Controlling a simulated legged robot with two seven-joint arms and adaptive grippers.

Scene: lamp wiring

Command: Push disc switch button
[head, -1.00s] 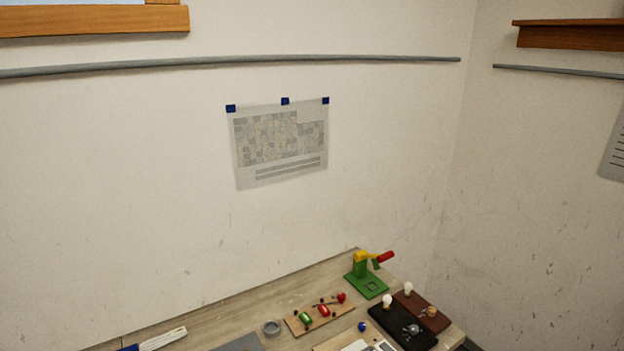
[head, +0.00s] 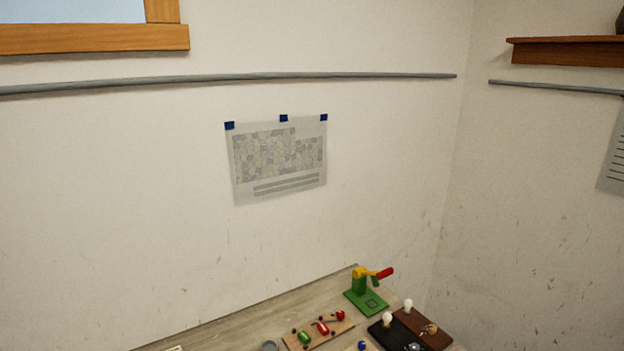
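Neither of my grippers is in the head view. A black board (head: 383,335) with a white bulb (head: 387,318) and a round grey piece (head: 413,347) sits at the bottom edge, partly cut off. I cannot tell whether that grey piece is the disc switch button. A brown board (head: 425,329) beside it, to the right, carries a white bulb (head: 408,305) and a tan round part (head: 430,329). A blue knob (head: 362,345) shows at the bottom edge.
A green stand (head: 366,300) with a yellow top and red handle is at the table's back corner. A wooden board (head: 320,332) with red and green parts lies left of the black board. A grey ring (head: 269,346) is at the bottom edge. The table (head: 240,325) is bare near the wall.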

